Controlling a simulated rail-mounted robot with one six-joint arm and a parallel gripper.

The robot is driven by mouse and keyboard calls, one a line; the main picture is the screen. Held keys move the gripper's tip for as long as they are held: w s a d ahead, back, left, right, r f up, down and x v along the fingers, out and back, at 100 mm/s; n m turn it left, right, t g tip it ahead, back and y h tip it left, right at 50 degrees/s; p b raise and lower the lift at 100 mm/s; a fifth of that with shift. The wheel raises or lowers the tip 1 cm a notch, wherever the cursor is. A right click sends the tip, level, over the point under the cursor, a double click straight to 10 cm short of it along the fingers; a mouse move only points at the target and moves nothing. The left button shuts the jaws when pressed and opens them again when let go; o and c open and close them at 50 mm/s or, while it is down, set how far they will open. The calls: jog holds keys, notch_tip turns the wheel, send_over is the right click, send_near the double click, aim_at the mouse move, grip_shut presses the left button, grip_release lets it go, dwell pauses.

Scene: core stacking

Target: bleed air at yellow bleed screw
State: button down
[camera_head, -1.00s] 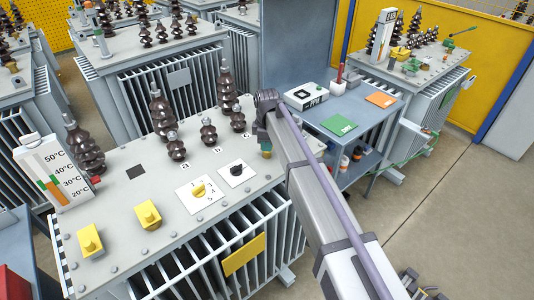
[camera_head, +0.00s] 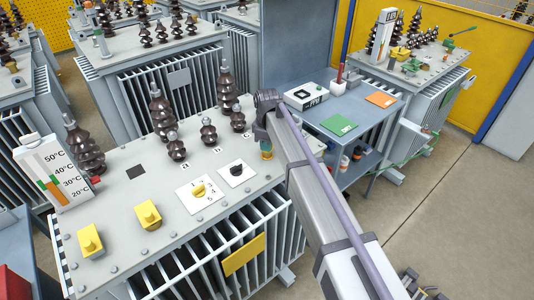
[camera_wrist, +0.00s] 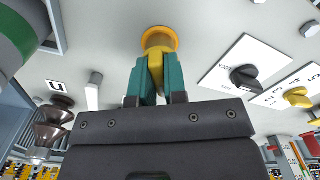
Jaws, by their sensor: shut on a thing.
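The yellow bleed screw (camera_wrist: 158,42) stands on the grey transformer lid (camera_wrist: 110,35) with an orange-yellow flange around its base. My gripper (camera_wrist: 155,75) has two teal fingers, one on each side of the screw's yellow stem, closed on it. In the head view, the screw (camera_head: 266,155) shows only as a small yellow patch under my gripper (camera_head: 266,147), near the right edge of the lid (camera_head: 130,213). My wrist and arm hide much of that area.
A black selector knob (camera_head: 236,170) and a yellow tap dial (camera_head: 198,190) sit left of my gripper. Brown bushings (camera_head: 209,131) stand behind them. A thermometer (camera_head: 55,172) is at the lid's left. A blue-grey workbench (camera_head: 372,108) stands to the right.

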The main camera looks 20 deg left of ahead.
jog(key=m, duration=0.3)
dwell(0.4)
jog(key=m, duration=0.2)
jog(key=shift+m, duration=0.3)
jog(key=c, duration=1.1)
grip_release()
notch_tip(320, 180, up, 11)
jog(key=p, duration=1.1)
